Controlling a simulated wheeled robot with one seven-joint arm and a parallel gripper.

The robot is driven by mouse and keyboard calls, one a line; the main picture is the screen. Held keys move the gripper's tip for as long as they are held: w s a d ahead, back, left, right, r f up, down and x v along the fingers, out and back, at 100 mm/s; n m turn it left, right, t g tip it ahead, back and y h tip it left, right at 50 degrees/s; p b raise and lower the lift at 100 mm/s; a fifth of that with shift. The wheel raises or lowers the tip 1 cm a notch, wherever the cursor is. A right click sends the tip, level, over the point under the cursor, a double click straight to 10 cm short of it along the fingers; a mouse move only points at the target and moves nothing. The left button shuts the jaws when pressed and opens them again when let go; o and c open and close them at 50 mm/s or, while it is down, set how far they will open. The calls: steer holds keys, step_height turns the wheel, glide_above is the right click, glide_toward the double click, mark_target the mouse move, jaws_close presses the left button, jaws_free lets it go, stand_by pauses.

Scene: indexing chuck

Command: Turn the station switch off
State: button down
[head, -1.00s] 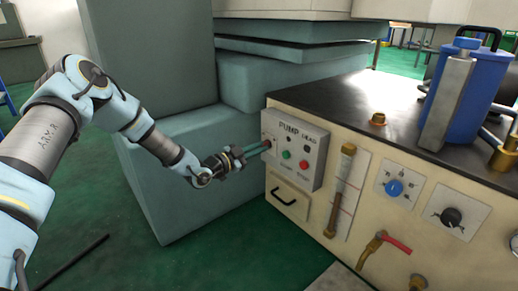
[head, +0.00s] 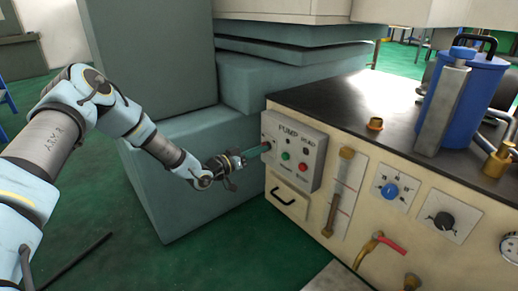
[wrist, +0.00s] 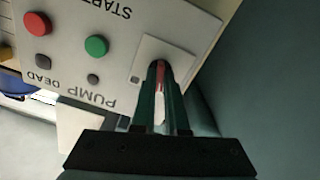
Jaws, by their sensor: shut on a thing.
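The station switch is on a pale plate (wrist: 178,52) at the left end of the pump panel (head: 312,144). A red and whitish lever (wrist: 160,82) lies between the green fingers in the wrist view. My gripper (head: 266,147) reaches the panel from the left, with its fingertips at the switch. In the wrist view the fingers (wrist: 162,72) are shut on the lever. The fingers partly hide the lever, and its exact setting cannot be told.
Green (head: 285,156) and red (head: 303,167) buttons sit just right of the switch. A drawer with a black handle (head: 283,196) is below the panel. A blue dial (head: 390,191) and a black dial (head: 444,221) are farther right. A teal machine body (head: 180,185) stands close behind my gripper.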

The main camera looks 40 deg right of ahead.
steer(key=shift+n, duration=1.1)
steer(key=c, duration=0.9)
jaws_free()
steer(key=shift+c, duration=0.2)
steer(key=a+p, duration=0.3)
steer(key=a, duration=0.7)
steer(key=shift+w+a, duration=0.35)
steer(key=shift+a, duration=0.05)
